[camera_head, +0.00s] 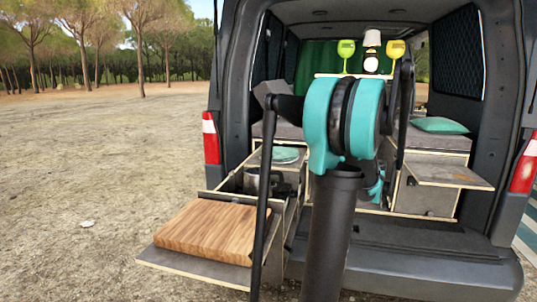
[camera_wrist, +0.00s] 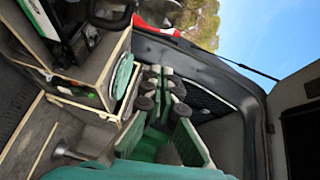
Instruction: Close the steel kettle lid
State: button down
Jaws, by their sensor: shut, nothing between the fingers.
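A steel kettle (camera_head: 251,182) appears to stand in the open drawer at the van's left side in the head view. It is small there, and dark items lie beside it. I cannot tell how its lid stands. In the wrist view I cannot make the kettle out for sure. My gripper (camera_wrist: 161,80) shows in the wrist view with green fingers and dark round joints. It is shut and empty, apart from the kettle. In the head view my arm hides most of the gripper.
A wooden cutting board (camera_head: 205,231) lies on the pulled-out shelf in front of the drawer. A teal plate (camera_head: 286,155) lies behind the kettle; it also shows in the wrist view (camera_wrist: 122,75). A fold-out panel (camera_head: 450,173) juts out at right. Open ground lies left of the van.

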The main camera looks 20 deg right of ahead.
jog(key=s+a+x, duration=0.1)
jog(key=a+x, duration=0.1)
jog(key=x, duration=1.2)
jog(key=shift+a, duration=0.25)
jog(key=shift+a+r+n+g+h, duration=0.15)
jog(key=shift+a+n+g+h, duration=0.15)
jog(key=shift+a+n, duration=0.1)
jog(key=a+n+g+h, duration=0.1)
jog(key=w+a+n+g+h, duration=0.1)
jog(key=a+n, duration=0.1)
jog(key=a+r+n+g+h, duration=0.1)
jog(key=a+h, duration=0.1)
jog(key=shift+w+a, duration=0.1)
jog(key=shift+w, duration=0.2)
jog(key=shift+w+a+f+n+g+h, duration=0.25)
jog(key=shift+a+f+n+h, duration=0.15)
jog(key=shift+a, duration=0.3)
jog(key=shift+w+a+f+n+g+h, duration=0.15)
jog(key=shift+a+f+n+g+h, duration=0.15)
jog(key=shift+a+f, duration=0.3)
jog(key=shift+w+a+f+n+g+h, duration=0.15)
jog(key=shift+w+a+f+n+h, duration=0.2)
jog(key=shift+a, duration=0.45)
jog(key=shift+a+f, duration=0.1)
